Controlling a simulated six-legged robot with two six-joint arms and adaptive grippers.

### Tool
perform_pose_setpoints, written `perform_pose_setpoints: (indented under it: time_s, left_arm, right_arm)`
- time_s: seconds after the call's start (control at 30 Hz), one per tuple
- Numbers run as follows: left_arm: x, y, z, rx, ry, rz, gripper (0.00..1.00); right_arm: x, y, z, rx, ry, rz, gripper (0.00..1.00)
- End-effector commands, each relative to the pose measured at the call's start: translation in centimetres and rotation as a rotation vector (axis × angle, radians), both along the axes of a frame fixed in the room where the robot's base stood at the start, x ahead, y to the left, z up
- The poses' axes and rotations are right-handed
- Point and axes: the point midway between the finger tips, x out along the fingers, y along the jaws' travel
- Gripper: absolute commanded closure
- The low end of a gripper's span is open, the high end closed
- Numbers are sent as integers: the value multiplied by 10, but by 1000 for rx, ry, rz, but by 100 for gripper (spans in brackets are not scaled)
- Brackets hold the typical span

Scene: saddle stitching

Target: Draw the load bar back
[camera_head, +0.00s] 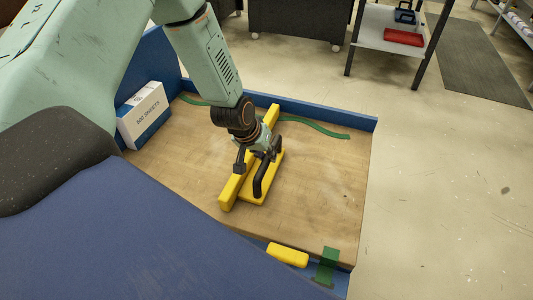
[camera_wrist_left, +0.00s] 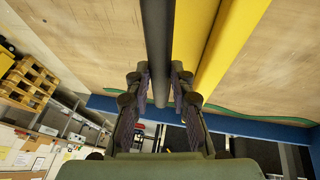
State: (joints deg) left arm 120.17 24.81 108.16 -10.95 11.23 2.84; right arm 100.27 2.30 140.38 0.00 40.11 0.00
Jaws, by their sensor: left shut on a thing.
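The yellow load bar (camera_head: 231,190) lies slantwise across the wooden table top. A shorter yellow block (camera_head: 252,196) lies alongside it. A black handle (camera_head: 260,183) stands over the yellow pieces. My left gripper (camera_head: 262,158) reaches down from above and is shut on the handle. In the left wrist view the dark handle (camera_wrist_left: 157,45) runs between the two fingers of my left gripper (camera_wrist_left: 158,82), with the yellow pieces (camera_wrist_left: 195,25) just right of it. The fingers hide part of the handle in the head view. My right gripper is not in view.
A box of sheets (camera_head: 143,117) stands at the table's left. A green strip (camera_head: 315,126) lies along the back, near the blue rim (camera_head: 330,113). A yellow piece (camera_head: 287,255) and green piece (camera_head: 327,266) sit at the front edge. The wood (camera_head: 325,190) right of the bar is clear.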

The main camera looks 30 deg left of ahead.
Motion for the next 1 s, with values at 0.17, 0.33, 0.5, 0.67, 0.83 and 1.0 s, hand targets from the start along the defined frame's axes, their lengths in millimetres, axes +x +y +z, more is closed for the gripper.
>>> perform_pose_setpoints:
  time_s: [0.17, 0.33, 0.5, 0.67, 0.83, 1.0]
  left_arm:
    - [-1, 2, 0, -1, 2, -1, 100]
    - [-1, 2, 0, -2, 2, 0, 73]
    - [-1, 1, 0, -1, 1, 1, 59]
    - [0, 0, 0, 0, 1, 0, 55]
    - [0, -1, 1, 0, 0, 0, 55]
    - [-2, 0, 7, -1, -2, 4, 55]
  right_arm:
    - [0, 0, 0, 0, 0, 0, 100]
    - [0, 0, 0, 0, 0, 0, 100]
    - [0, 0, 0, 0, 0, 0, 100]
    - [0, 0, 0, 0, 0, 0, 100]
    - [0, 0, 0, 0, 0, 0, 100]
    - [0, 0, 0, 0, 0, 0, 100]
